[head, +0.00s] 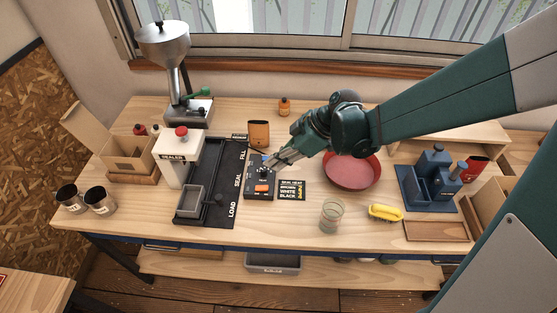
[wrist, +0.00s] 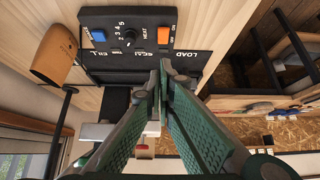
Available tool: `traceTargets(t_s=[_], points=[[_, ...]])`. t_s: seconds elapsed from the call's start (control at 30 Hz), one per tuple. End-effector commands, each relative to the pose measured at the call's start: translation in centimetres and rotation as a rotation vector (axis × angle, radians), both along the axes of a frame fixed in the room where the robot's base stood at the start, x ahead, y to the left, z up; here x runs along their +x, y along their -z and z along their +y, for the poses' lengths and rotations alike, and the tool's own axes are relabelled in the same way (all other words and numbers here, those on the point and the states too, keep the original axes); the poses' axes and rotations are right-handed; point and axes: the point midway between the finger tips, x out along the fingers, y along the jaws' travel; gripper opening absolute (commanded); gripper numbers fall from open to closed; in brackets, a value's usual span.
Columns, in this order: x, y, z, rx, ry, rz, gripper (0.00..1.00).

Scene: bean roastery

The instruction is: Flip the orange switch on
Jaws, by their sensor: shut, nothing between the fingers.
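The orange switch (head: 262,188) sits near the front of a small dark control box on the bench, and whether it is on or off is too small to tell. In the wrist view the orange switch (wrist: 167,36) is at one end of the box (wrist: 112,42), with a dial (wrist: 129,35) in the middle and a blue switch (wrist: 94,32) at the other end. My gripper (head: 269,164) reaches in from the right, over the back part of the box, behind the orange switch. Its fingers (wrist: 160,75) are shut and empty; contact with the box is unclear.
Left of the box lies a black mat (head: 222,208) marked LOAD, SEAL and FILL, with the white sealer (head: 176,160) beside it. A lettered card (head: 291,190) is just right of the box. A red bowl (head: 352,171), a glass jar (head: 331,216) and a yellow brush (head: 385,212) stand further right.

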Motion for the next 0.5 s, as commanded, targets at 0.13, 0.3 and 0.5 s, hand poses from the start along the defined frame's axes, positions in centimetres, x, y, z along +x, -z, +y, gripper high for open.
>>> traceTargets(t_s=[0.13, 0.3, 0.5], points=[[0.0, 1.6, 1.2, 0.000, -0.002, 0.000, 0.00], [0.0, 3.2, 2.4, 0.000, -0.003, 0.000, 0.00], [0.0, 5.1, 3.8, 0.000, -0.002, 0.000, 0.00]])
